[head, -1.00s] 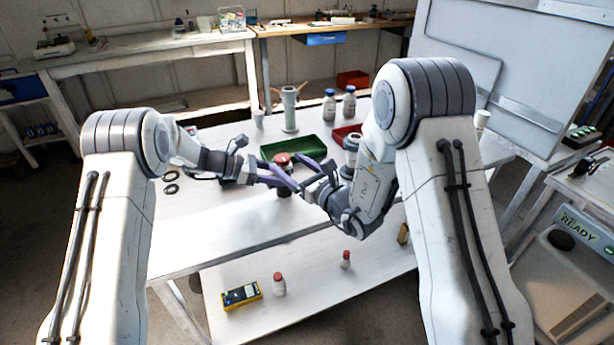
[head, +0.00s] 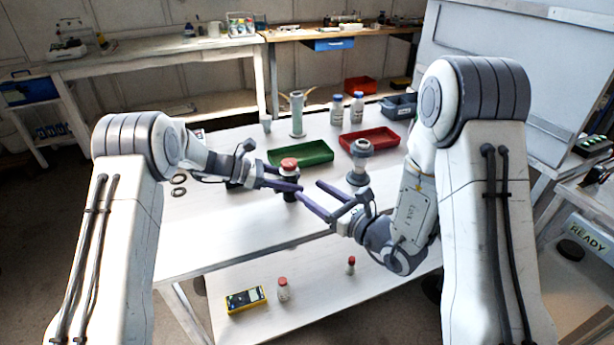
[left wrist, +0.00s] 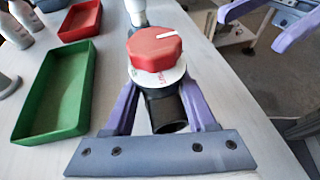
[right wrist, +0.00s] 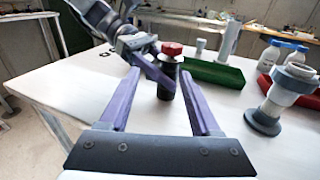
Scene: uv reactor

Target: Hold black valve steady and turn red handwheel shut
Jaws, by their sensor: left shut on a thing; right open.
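The black valve (head: 291,190) stands upright on the white table, with the red handwheel (head: 289,164) on top. In the left wrist view the red handwheel (left wrist: 154,47) has a white mark and sits over a white disc; the black body (left wrist: 166,112) is between the purple fingers. My left gripper (left wrist: 160,105) is shut on the black valve. My right gripper (head: 309,190) is open and empty, to the right of the valve and apart from it. In the right wrist view the valve (right wrist: 166,85) and handwheel (right wrist: 172,48) are ahead, beyond the open fingers (right wrist: 160,95).
A green tray (head: 302,158) lies behind the valve, with a red tray (head: 368,144) to its right. A grey flanged fitting (head: 359,165) stands right of the valve. A grey-green column (head: 297,113) and white bottles (head: 337,111) stand at the back. The table's front is clear.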

